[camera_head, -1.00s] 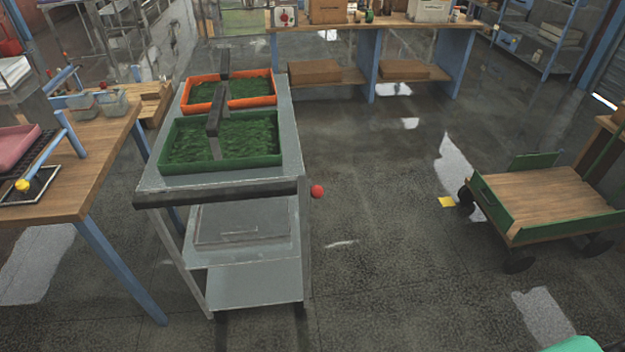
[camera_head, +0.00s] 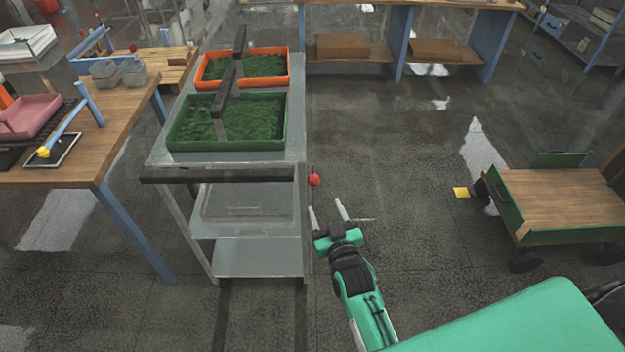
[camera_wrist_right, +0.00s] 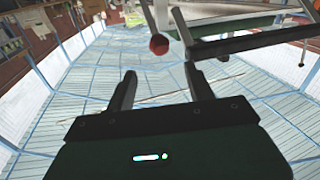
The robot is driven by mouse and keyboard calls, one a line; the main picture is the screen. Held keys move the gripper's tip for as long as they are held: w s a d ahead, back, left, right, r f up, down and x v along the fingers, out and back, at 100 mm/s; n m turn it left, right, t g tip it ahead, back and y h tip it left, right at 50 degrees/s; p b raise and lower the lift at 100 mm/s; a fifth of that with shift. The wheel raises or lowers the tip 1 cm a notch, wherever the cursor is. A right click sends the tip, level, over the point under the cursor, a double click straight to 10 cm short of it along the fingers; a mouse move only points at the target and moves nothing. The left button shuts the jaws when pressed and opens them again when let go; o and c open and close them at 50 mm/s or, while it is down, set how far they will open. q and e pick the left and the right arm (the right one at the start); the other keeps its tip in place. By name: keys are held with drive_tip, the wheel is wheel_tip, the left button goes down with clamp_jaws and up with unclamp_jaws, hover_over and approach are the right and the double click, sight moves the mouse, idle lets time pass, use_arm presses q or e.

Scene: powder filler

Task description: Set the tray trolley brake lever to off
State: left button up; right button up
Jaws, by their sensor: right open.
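The grey tray trolley (camera_head: 270,257) stands left of centre in the head view, with a dark push bar along its near top edge. A red knob (camera_head: 314,180), seemingly the end of the brake lever, sticks out at the trolley's right side near the top. It also shows in the right wrist view (camera_wrist_right: 159,44), ahead of the fingers. My right gripper (camera_head: 327,212) is open and empty, below and slightly right of the knob in the picture, apart from it. In the right wrist view its two fingers (camera_wrist_right: 161,85) are spread. My left gripper is not in view.
A green tray (camera_head: 180,137) and an orange tray (camera_head: 206,72) sit on the trolley top. A wooden table (camera_head: 95,150) is at the left. A flat green-sided cart (camera_head: 560,238) stands at the right.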

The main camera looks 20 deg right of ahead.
sight(315, 185)
drive_tip(key=w+b, duration=0.2)
drive_tip(key=w, duration=0.3)
drive_tip(key=w+b, duration=0.2)
drive_tip(key=w, duration=0.3)
drive_tip(key=shift+w+d+f, duration=0.15)
drive_tip(key=shift+w+f, duration=0.05)
drive_tip(key=shift+w+r+b, duration=0.1)
drive_tip(key=shift+w+b, duration=0.2)
drive_tip(key=shift+w, duration=0.3)
